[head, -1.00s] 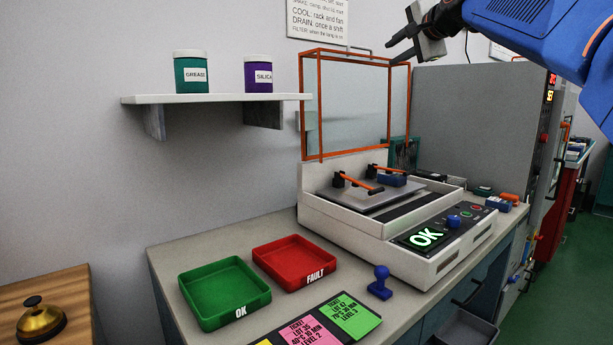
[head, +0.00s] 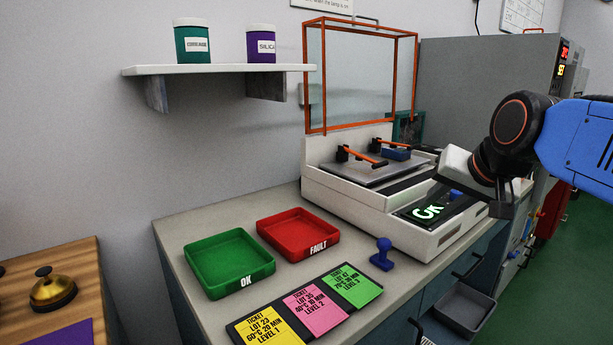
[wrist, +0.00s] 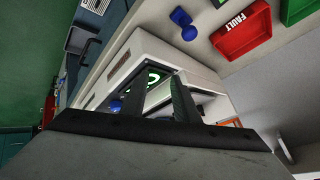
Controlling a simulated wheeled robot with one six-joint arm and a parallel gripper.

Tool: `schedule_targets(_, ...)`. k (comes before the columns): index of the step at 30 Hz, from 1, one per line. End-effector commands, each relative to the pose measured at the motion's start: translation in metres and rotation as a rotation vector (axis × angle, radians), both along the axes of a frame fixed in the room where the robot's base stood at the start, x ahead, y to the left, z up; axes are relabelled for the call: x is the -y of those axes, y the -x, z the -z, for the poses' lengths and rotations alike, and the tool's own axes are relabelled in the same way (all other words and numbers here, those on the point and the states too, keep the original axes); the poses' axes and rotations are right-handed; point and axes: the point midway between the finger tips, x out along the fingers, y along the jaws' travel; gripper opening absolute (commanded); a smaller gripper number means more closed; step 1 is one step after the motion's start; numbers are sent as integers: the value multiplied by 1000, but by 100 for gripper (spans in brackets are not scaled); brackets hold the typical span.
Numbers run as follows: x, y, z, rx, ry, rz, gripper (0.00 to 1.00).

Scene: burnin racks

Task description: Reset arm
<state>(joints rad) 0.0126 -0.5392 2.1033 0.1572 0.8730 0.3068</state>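My gripper (wrist: 160,97) shows in the wrist view with its two dark fingers apart and nothing between them. In the head view my blue arm comes in from the right, and its end hangs in front of the right part of the test machine (head: 345,205), partly hiding the control panel. The machine's orange-framed clear cover (head: 361,78) stands raised. I cannot tell the exact gap between gripper and machine.
A green OK tray (head: 229,264), a red FAULT tray (head: 298,235), a blue stamp (head: 382,254) and a ticket board (head: 305,311) lie on the bench. A shelf (head: 215,70) holds two jars. A grey bin (head: 466,306) is low at right. A tall grey cabinet (head: 480,90) stands behind.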

Motion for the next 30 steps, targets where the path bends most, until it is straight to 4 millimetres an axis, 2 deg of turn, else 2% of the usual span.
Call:
schedule_targets(1, 2, 17, 20, -24, 29, -22, 28)
schedule_targets(9, 13, 99, 120, -151, 187, -158, 28)
schedule_targets(15, 20, 150, 181, -229, 276, -249, 28)
schedule_targets(18, 23, 165, 200, -253, 301, -279, 28)
schedule_targets(21, 24, 173, 209, -266, 316, -293, 28)
schedule_targets(30, 25, 175, 212, -271, 320, -299, 28)
